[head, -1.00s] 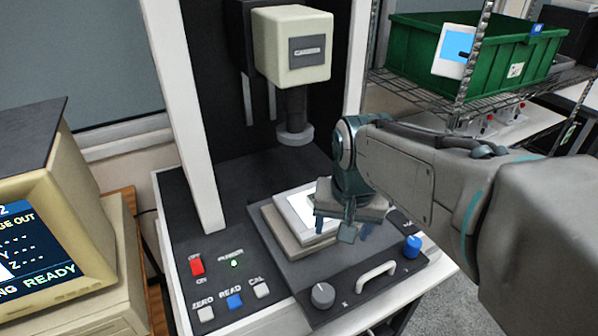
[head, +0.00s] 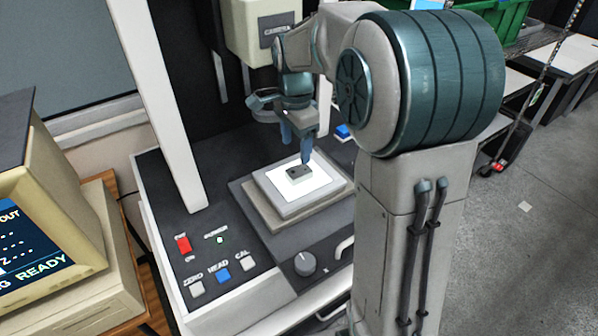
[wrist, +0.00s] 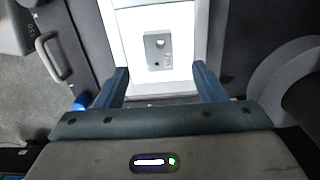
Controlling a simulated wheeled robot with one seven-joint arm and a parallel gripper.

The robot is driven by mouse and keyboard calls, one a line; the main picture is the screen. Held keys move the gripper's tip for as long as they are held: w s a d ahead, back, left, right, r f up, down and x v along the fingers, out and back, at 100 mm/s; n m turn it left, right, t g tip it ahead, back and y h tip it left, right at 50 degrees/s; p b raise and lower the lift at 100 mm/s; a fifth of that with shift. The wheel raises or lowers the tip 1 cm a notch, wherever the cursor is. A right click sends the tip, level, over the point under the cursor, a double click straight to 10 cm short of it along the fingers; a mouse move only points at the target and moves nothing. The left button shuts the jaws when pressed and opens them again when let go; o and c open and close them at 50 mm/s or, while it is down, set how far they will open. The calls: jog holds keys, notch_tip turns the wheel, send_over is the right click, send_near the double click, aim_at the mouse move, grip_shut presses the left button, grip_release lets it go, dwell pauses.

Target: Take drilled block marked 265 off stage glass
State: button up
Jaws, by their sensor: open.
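The drilled block (head: 299,172) is a small dark grey piece lying on the lit white stage glass (head: 317,184). In the wrist view the block (wrist: 157,50) shows as a grey rectangle with holes, lying on the bright glass (wrist: 183,68); its marking is too small to read. My gripper (head: 296,150) is above the stage, pointing down, just over the block. In the wrist view my gripper (wrist: 162,84) is open and empty, with one blue finger on each side and the block ahead between their lines. The fingers appear apart from the block.
The machine's camera head (head: 262,28) hangs behind my arm. A knob (head: 305,264), a handle (wrist: 52,62) and a blue knob (wrist: 81,101) stand around the stage. The front panel has a red switch (head: 183,245) and buttons. A monitor (head: 36,240) stands at left.

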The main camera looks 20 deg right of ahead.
aim_at(299, 171)
jog(key=f, duration=0.2)
jog(key=f+p, duration=0.1)
jog(key=f, duration=0.4)
jog(key=shift+d+f, duration=0.3)
jog(key=shift+f, duration=0.05)
jog(key=c, duration=1.1)
jog(key=shift+c, duration=0.2)
